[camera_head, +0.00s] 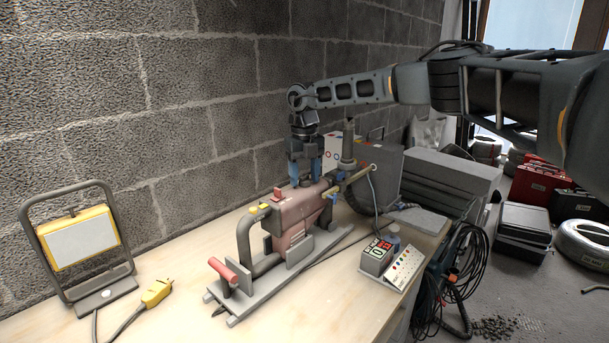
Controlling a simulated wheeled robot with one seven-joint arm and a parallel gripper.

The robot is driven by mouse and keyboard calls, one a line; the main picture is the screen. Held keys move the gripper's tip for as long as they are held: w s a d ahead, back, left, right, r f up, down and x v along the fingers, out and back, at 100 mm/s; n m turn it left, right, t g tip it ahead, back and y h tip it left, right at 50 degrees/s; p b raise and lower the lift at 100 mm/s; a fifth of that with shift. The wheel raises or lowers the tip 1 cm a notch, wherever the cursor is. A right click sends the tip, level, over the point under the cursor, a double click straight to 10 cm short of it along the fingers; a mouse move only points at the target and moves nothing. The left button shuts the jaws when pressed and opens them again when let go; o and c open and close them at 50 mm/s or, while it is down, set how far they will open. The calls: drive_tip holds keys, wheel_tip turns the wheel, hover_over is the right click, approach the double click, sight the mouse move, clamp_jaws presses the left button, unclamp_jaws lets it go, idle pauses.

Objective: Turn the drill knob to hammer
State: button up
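The drill (297,220) has a dull red body with a dark grey handle loop. It lies along a grey stand (265,286) on the workbench, its front end pointing right and away. A small red part (278,194) and yellow parts (262,207) sit on its top. My gripper (306,178) points down over the drill's top toward its front end. Its two blue-tipped fingers stand apart, with something dark between them. I cannot tell whether they touch it. The knob and its setting cannot be made out; the fingers may hide it.
A work lamp (80,238) and a yellow plug (156,292) are on the left of the bench (170,318). A button box (376,257) and a panel (405,269) stand right of the drill. A grey case (374,165) stands behind. Cables (455,275) hang at the right edge.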

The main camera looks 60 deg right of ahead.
sight(305, 176)
drive_tip(key=shift+r+b, duration=0.6)
drive_tip(key=shift+r, duration=3.3)
